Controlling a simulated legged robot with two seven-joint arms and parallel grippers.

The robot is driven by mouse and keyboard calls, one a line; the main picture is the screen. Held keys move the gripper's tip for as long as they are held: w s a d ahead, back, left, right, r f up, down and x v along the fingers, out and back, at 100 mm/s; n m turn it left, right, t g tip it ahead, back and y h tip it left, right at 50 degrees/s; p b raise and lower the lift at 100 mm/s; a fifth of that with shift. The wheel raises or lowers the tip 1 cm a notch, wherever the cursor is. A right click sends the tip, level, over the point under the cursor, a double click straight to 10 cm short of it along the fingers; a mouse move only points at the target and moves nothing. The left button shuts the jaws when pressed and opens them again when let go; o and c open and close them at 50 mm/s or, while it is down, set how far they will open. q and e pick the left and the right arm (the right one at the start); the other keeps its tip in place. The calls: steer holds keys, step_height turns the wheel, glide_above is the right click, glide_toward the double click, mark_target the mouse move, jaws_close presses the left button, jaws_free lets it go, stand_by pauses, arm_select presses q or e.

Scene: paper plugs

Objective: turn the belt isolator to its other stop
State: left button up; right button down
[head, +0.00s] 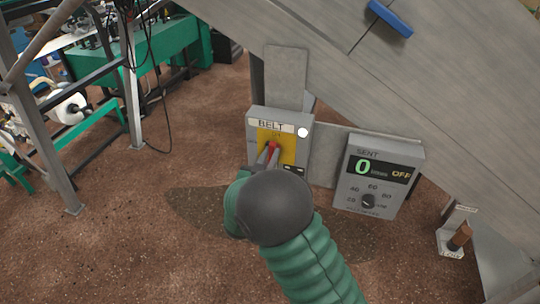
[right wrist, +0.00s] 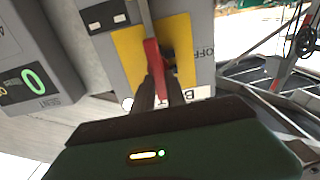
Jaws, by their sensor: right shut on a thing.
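The belt isolator (head: 251,123) is a grey box marked BELT with a yellow plate (head: 290,146) and a red handle (head: 274,147). In the right wrist view the box is upside down, with the red handle (right wrist: 153,58) crossing the yellow plate and the word OFF beside the plate. My right gripper (head: 269,156) is shut on the red handle; its two dark fingers also show in the right wrist view (right wrist: 161,90), one on each side of it. The fingers and my arm hide part of the handle and lower box. My left gripper is not in view.
A grey SENT panel (head: 377,187) stands right of the box, showing a green 0, OFF and a dial. A white lamp (head: 302,132) is on the isolator. A sloping grey chute (head: 310,50) hangs above.

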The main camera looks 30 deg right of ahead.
steer(key=shift+w+r+n+p, duration=0.1)
steer(key=shift+r+n+p, duration=0.1)
steer(key=shift+n+p, duration=0.95)
steer(key=shift+w+a+f+n+p, duration=0.15)
steer(key=shift+f+n+p, duration=0.1)
steer(key=shift+n+p, duration=1.95)
steer(key=shift+w+a+f+n+p, duration=0.1)
steer(key=shift+w+f+n+p, duration=0.15)
steer(key=shift+n+p, duration=1.85)
steer(key=shift+w+a+f+n+p, duration=0.2)
steer(key=shift+n+p, duration=0.7)
steer(key=shift+n, duration=2.55)
steer(key=shift+s+d, duration=0.1)
steer(key=shift+d, duration=0.05)
steer(key=c, duration=1.4)
jaws_free()
steer(key=shift+s, duration=0.1)
steer(key=shift+o, duration=0.2)
steer(key=shift+f, duration=0.1)
steer(key=shift+f, duration=0.1)
